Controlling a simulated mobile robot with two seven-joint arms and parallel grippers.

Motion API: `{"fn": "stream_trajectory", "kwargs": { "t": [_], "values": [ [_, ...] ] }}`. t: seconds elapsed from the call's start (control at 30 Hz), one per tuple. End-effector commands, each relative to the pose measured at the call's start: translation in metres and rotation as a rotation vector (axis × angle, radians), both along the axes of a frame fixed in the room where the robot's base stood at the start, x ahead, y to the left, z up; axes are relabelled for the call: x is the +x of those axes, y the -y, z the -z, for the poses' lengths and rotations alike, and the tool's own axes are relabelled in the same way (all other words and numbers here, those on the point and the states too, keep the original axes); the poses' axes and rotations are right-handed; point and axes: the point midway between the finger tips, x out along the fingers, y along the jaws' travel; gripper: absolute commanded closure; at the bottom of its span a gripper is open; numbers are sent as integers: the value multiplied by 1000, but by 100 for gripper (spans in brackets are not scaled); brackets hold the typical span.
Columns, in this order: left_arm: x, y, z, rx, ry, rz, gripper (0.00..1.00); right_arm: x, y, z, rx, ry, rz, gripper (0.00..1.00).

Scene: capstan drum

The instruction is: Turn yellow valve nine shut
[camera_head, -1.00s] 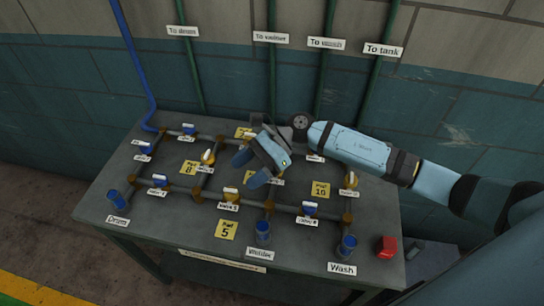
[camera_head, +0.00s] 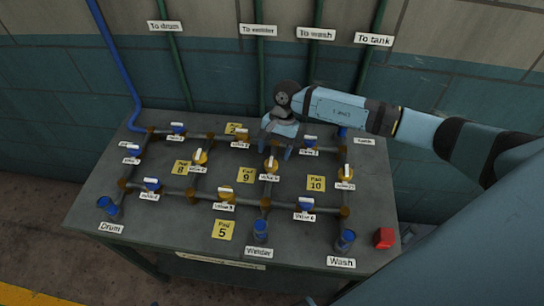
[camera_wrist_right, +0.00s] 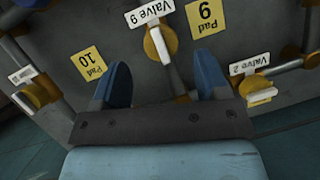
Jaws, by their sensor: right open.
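Yellow valve nine (camera_head: 271,165) sits on the pipe between the Pad 9 and Pad 10 plates, with its white label in front. In the right wrist view, valve nine (camera_wrist_right: 158,42) shows upside down with its white handle roughly along the pipe. My right gripper (camera_head: 277,150) is open and empty, just behind valve nine on the wall side. In the right wrist view, the blue fingers of the gripper (camera_wrist_right: 165,80) stand apart on either side of the pipe, and the valve lies beyond their tips. My left gripper is not in view.
Other yellow and blue valves stand close by on the pipe grid, including valve 2 (camera_head: 240,137) and the Pad 10 plate (camera_head: 316,184). Green pipes (camera_head: 260,70) run up the wall behind.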

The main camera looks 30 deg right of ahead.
Motion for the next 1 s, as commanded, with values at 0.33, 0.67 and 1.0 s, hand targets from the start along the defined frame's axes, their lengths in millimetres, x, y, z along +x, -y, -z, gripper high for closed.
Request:
{"fn": "stream_trajectory", "kwargs": {
  "t": [0.33,0.67,1.0],
  "values": [
    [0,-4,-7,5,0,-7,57,-8,-13,36,1,0,1,32],
    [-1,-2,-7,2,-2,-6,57,-8,-14,38,1,1,0,39],
    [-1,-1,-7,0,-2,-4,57,-8,-14,38,2,1,3,80]
  ]
}}
